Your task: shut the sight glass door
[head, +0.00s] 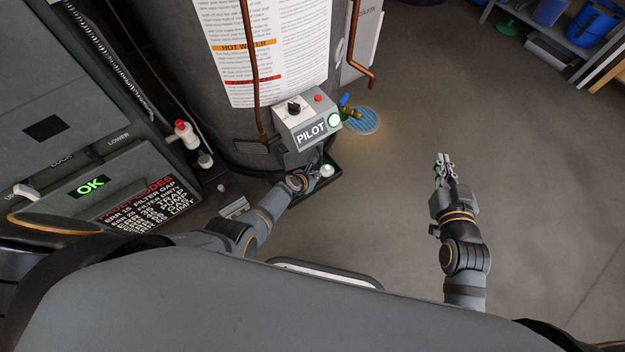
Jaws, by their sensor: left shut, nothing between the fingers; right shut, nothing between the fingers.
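The tall grey water heater (174,45) stands at upper center. A dark, small panel (257,147) shows low on its side, left of the PILOT box; I cannot tell for certain whether it is the sight glass door or how far open it is. My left gripper (316,160) is at the heater's lower front, just below the PILOT box. Its fingers are small and partly lost against the dark heater, and they look empty. I cannot tell whether they touch anything. My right gripper (444,162) is shut and empty over open floor, well right of the heater.
The PILOT control box (310,118) juts out above my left gripper. Copper pipes (251,70) run down the heater. A furnace cabinet (75,95) with a green OK display stands left. A drain (362,120) lies beyond. Shelves (560,40) stand upper right. The right floor is clear.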

